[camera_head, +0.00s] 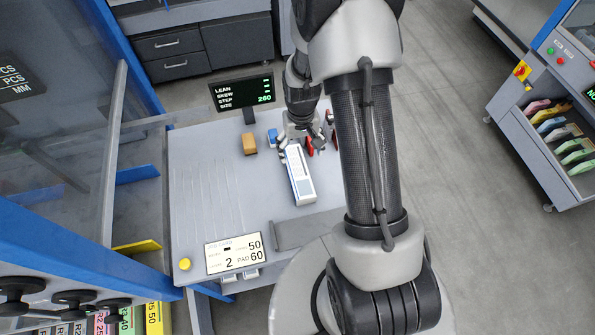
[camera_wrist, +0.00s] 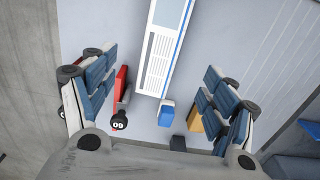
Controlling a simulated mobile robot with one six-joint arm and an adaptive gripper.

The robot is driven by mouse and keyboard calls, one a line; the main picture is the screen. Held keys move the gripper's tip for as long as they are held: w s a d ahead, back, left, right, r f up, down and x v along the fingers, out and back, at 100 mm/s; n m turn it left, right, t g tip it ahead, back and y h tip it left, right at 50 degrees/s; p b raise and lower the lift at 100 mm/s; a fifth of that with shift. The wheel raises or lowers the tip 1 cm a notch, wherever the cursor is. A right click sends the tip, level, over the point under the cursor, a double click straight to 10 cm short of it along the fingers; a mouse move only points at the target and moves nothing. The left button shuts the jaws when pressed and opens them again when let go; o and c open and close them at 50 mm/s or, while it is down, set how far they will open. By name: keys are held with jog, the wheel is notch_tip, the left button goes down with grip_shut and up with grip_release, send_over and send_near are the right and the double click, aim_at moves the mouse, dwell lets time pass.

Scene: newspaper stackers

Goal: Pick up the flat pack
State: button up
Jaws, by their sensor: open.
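The flat pack is most likely the long white box with a blue edge (camera_head: 299,176), lying flat on the grey table (camera_head: 205,205). In the wrist view the box (camera_wrist: 166,38) runs from the top edge down to the middle, with printed lines on its face. My gripper (camera_head: 297,134) is at the box's far end in the head view. In the wrist view its two padded fingers are spread wide, and my gripper (camera_wrist: 159,68) has the box's near end between them, with gaps on both sides. It holds nothing. Its height above the box is hard to tell.
A red piece (camera_wrist: 121,88), a black knob marked 09 (camera_wrist: 119,121), a small blue block (camera_wrist: 166,115) and a tan block (camera_head: 249,143) are close by. A display (camera_head: 241,91) stands at the back, a card panel (camera_head: 234,253) in front.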

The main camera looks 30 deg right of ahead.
aim_at(298, 170)
notch_tip(298, 170, down, 9)
jog(key=shift+w+f+b, duration=0.1)
jog(key=shift+b, duration=1.05)
jog(key=shift+w+a+f+b, duration=0.15)
jog(key=shift+f+b, duration=0.35)
jog(key=shift+f, duration=0.85)
jog(key=shift+w+f+b, duration=0.2)
jog(key=shift+f+b, duration=0.3)
jog(key=shift+f, duration=0.8)
jog(key=shift+r, duration=0.1)
jog(key=shift+c, duration=0.2)
jog(key=c, duration=1.4)
